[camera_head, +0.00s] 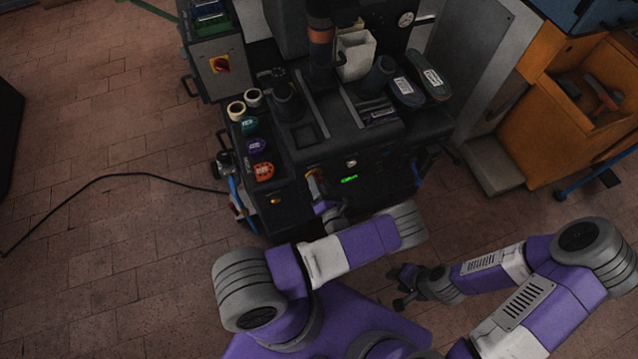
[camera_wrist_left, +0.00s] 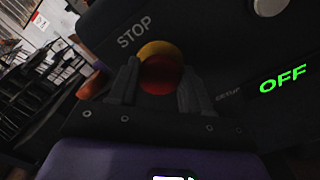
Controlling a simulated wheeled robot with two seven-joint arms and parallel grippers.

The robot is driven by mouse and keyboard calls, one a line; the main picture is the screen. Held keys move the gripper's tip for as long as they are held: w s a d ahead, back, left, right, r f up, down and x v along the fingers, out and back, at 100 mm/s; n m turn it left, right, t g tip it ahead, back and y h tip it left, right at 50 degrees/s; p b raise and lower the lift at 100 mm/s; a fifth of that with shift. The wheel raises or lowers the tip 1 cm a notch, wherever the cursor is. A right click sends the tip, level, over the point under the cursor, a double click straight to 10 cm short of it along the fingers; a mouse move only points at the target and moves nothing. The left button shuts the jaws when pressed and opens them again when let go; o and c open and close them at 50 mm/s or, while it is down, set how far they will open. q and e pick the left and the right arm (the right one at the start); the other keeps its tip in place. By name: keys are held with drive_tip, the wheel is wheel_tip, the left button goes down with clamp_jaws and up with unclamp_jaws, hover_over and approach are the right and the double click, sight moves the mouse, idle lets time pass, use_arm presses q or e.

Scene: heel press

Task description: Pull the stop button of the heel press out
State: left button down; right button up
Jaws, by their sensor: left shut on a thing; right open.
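The heel press (camera_head: 345,150) is a dark machine in the middle of the head view. Its stop button (camera_wrist_left: 160,75) is red with a yellow part behind it, under the word STOP in the left wrist view. My left gripper (camera_wrist_left: 158,88) is shut on the stop button, one finger on each side. In the head view the left gripper (camera_head: 318,198) is at the press front and its fingers are mostly hidden. My right gripper (camera_head: 403,286) is open and empty, low in front of the press, away from it.
A green display (camera_wrist_left: 283,79) beside the button reads OFF. A pale round knob (camera_wrist_left: 270,6) is above it. An orange cabinet (camera_head: 560,115) stands at right. A black cable (camera_head: 120,175) crosses the floor at left.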

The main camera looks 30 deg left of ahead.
use_arm(q)
drive_tip(key=shift+s+d, duration=0.25)
drive_tip(key=shift+d, duration=0.15)
drive_tip(key=shift+s, duration=0.2)
drive_tip(key=c, duration=0.9)
unclamp_jaws()
drive_tip(key=shift+f, duration=0.1)
drive_tip(key=o, duration=0.4)
use_arm(e)
drive_tip(key=shift+s, duration=0.4)
use_arm(q)
drive_tip(key=p+v, duration=0.1)
drive_tip(key=v, duration=0.6)
drive_tip(key=shift+s+d, duration=0.2)
drive_tip(key=shift+d, duration=0.05)
use_arm(e)
drive_tip(key=shift+r, duration=0.65)
